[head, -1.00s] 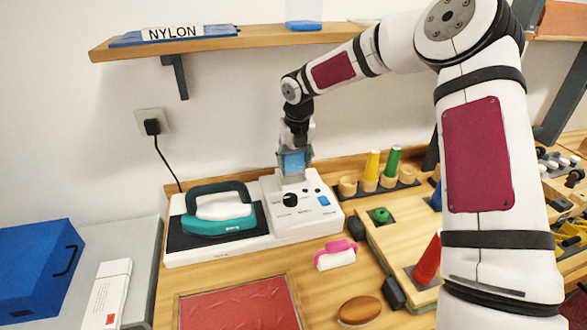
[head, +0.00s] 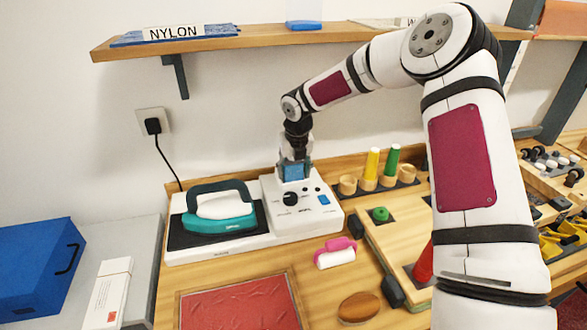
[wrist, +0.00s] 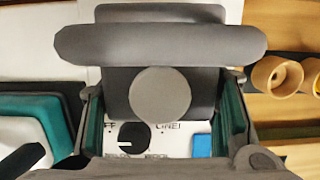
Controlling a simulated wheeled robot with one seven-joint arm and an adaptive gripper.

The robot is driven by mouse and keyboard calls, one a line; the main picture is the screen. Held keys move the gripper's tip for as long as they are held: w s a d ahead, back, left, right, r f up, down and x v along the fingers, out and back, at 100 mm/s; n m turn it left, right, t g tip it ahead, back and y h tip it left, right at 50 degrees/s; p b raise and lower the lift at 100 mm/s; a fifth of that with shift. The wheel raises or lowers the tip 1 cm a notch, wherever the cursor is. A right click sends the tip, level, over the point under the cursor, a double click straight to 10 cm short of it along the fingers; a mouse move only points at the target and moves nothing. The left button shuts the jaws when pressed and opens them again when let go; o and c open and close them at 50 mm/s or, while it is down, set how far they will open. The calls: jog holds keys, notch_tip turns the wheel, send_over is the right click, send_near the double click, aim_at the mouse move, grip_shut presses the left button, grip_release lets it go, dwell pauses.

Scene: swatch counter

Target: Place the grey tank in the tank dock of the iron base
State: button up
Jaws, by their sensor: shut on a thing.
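The grey tank (wrist: 165,97) fills the middle of the wrist view, with a wide rounded bar across it and a round disc facing me. My gripper (head: 293,166) is shut on it, one finger on each side. In the head view the gripper and tank are upright at the back of the white iron base (head: 265,188), right of the iron. The tank is low, at the dock area behind the control panel. The dock is hidden behind the tank and fingers, so I cannot tell whether the tank is fully seated.
The teal and white iron (head: 220,208) rests on the base's dark plate. The base's black knob (head: 291,199) is just in front of the gripper. Wooden cups with yellow (head: 372,165) and green (head: 391,161) cones stand to the right. The shelf (head: 260,42) is above.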

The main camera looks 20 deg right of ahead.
jog(key=o, duration=1.5)
jog(key=shift+f, duration=0.15)
jog(key=v, duration=0.9)
jog(key=shift+w, duration=0.15)
jog(key=shift+f, duration=0.1)
